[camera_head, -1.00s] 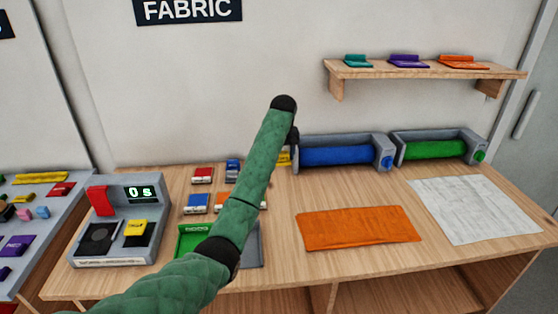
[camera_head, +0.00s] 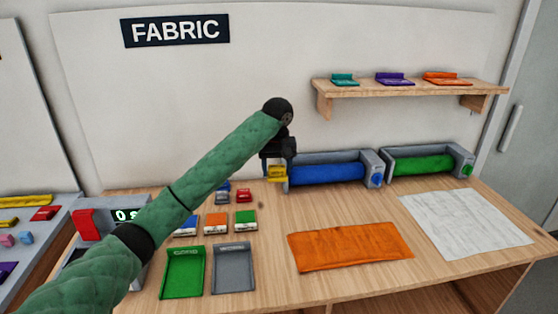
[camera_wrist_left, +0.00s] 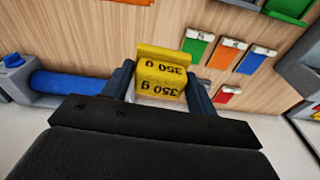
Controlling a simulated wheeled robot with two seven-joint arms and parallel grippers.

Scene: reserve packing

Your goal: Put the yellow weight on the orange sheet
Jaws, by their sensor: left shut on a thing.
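The yellow weight (camera_wrist_left: 162,75), marked 350 g, is between the two fingers of my left gripper (camera_wrist_left: 160,88) in the left wrist view. The gripper is shut on it. In the head view, my left gripper (camera_head: 278,165) holds the yellow weight (camera_head: 277,173) above the back of the table, beside the left end of the blue roll. The orange sheet (camera_head: 350,246) lies flat on the table, in front of the blue roll and to the right of the gripper. My right gripper is not in view.
A blue roll (camera_head: 327,174) and a green roll (camera_head: 427,163) stand at the table's back. White paper (camera_head: 468,222) lies right of the sheet. A green tray (camera_head: 183,272), a grey tray (camera_head: 233,268) and several small coloured blocks are to the left. A wall shelf (camera_head: 410,92) hangs above.

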